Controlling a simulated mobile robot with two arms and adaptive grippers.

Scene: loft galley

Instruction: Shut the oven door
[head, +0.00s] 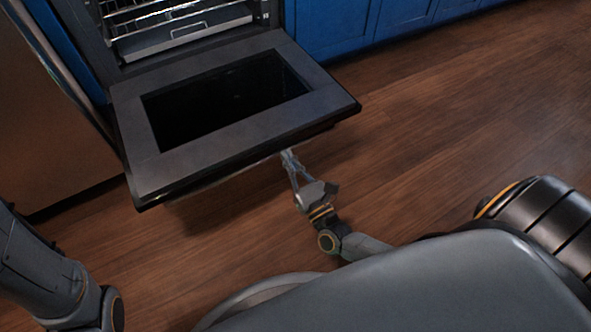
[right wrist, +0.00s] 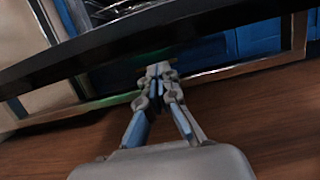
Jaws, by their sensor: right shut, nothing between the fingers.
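The oven door (head: 215,150) hangs wide open, folded down to about level, its dark window facing up. The oven cavity (head: 180,30) behind it shows wire racks and a tray. My right gripper (head: 289,157) is shut and empty, at the front edge of the door, low beside it. In the right wrist view the shut fingertips (right wrist: 160,72) are just under the dark edge of the door (right wrist: 170,35); I cannot tell whether they touch it. My left arm shows at the lower left of the head view, but its gripper is out of the picture.
Blue cabinets (head: 335,25) stand to the right of the oven. A metallic appliance front (head: 45,130) stands to its left. The wooden floor (head: 460,110) is clear in front and to the right.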

